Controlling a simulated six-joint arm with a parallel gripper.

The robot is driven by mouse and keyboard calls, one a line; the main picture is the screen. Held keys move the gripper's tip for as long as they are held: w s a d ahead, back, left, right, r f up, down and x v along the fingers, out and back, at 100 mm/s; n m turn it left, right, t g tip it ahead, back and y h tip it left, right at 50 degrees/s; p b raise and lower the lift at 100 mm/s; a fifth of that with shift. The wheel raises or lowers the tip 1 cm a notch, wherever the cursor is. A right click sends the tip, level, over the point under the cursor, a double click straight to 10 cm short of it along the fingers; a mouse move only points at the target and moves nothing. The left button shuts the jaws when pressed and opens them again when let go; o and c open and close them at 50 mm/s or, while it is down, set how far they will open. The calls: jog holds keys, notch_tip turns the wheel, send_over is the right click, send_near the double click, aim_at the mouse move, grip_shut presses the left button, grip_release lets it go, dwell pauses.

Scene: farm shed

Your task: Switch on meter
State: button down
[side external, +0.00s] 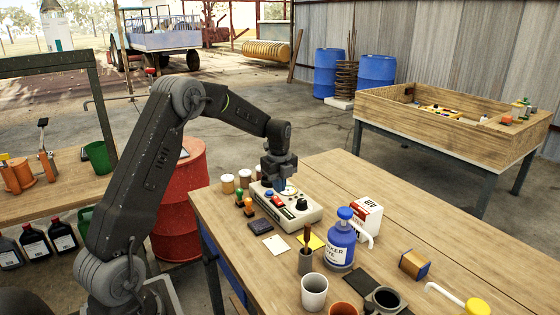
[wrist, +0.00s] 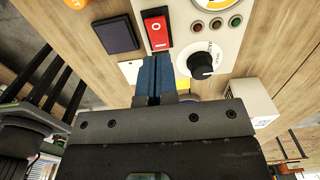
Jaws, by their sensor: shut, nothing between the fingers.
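The meter (side external: 312,216) is a light-coloured box on the wooden table, with a dial, small indicator lights, a black knob (wrist: 201,65) and a red rocker switch (wrist: 156,30) marked with a white O. The knob also shows in the side view (side external: 302,204). My gripper (wrist: 153,60) has its blue fingers pressed together with nothing between them. In the wrist view the fingertips lie just below the red switch's lower end. In the side view my gripper (side external: 281,189) is over the meter and hides part of its face. I cannot tell whether the fingers touch it.
A dark pad (side external: 261,225) and a white card (side external: 276,246) lie in front of the meter. Small jars (side external: 228,184) and coloured-topped items stand to its left. A blue pump bottle (side external: 340,246) and a white-red box (side external: 367,215) stand to its right. The table behind the meter is clear.

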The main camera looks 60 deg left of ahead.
notch_tip(320, 180, up, 10)
jog(key=shift+d+r, duration=0.15)
jog(key=shift+d, duration=0.05)
dwell(0.4)
jog(key=s+d+r+n+t, duration=0.1)
jog(key=s+d+r+n, duration=0.35)
jog(key=d, duration=0.25)
jog(key=s+d+r+n+t, duration=0.1)
jog(key=s+d+r+n, duration=0.2)
jog(key=s+d, duration=0.3)
jog(key=s+d+f+n+t, duration=0.3)
jog(key=s+d+n, duration=0.7)
jog(key=s, duration=0.5)
jog(key=shift+d+t, duration=0.3)
jog(key=shift+d, duration=0.25)
jog(key=c, duration=1.8)
grip_release()
jog(key=shift+n, duration=0.25)
jog(key=shift+c, duration=0.2)
